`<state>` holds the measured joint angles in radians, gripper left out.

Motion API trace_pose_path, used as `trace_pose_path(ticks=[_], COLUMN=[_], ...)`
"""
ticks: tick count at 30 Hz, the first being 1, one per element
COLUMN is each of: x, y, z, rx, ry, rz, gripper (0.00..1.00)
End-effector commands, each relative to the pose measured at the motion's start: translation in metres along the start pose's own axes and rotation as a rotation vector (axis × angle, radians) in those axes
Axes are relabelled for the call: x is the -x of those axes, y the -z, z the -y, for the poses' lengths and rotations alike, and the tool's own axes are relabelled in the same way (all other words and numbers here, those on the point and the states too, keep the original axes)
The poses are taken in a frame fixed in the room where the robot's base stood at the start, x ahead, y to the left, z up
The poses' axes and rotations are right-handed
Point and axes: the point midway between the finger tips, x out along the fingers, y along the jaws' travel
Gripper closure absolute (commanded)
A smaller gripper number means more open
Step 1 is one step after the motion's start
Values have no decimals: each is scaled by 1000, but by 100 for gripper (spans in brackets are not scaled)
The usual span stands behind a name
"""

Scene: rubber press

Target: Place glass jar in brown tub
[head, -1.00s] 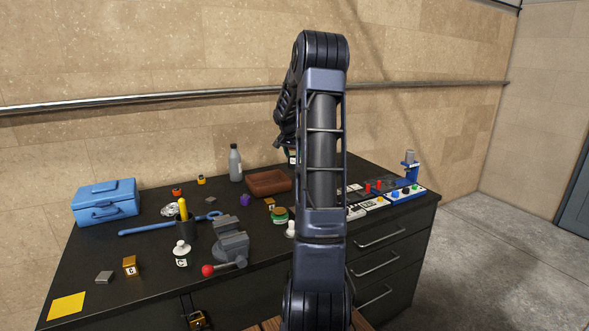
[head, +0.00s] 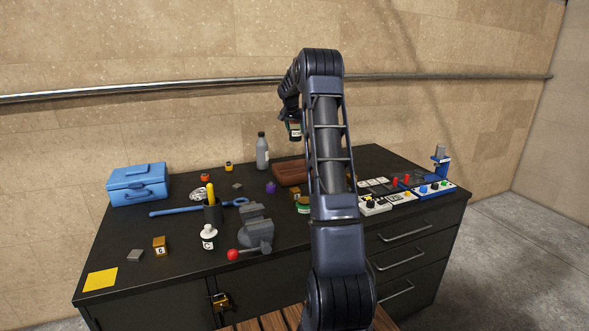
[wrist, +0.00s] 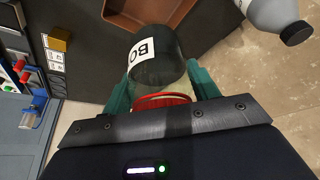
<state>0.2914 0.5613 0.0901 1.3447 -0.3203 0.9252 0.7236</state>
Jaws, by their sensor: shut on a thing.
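My gripper (head: 294,122) is shut on the glass jar (wrist: 156,62), a dark see-through jar with a white label and a red ring at its lid end. The green fingers (wrist: 160,88) clasp it on both sides in the wrist view. In the head view the jar (head: 295,131) hangs in the air above the bench's back part. The brown tub (head: 289,173) stands on the bench below it, partly hidden by my arm. In the wrist view the tub (wrist: 122,22) is at the top, beyond the jar and cut off by the frame edge.
A grey bottle (head: 262,153) stands just left of the tub. A small yellow block (head: 302,193) and a green-lidded jar (head: 304,207) sit in front of it. A vise (head: 256,230) and a blue toolbox (head: 138,185) are further left. Control panels (head: 430,189) are at right.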

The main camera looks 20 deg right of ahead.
Motion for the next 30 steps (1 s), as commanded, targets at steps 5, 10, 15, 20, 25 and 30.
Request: trace_pose_path(ticks=[5, 10, 15, 20, 25, 30], x=[-15, -48, -81, -112, -137, -146], y=[-4, -18, -32, -44, -54, -58], z=[7, 6, 6, 6, 6, 6], rx=[8, 9, 9, 8, 8, 7], ry=[2, 0, 1, 2, 2, 2], rz=[0, 2, 1, 1, -1, -1], gripper=[75, 75, 75, 75, 75, 75])
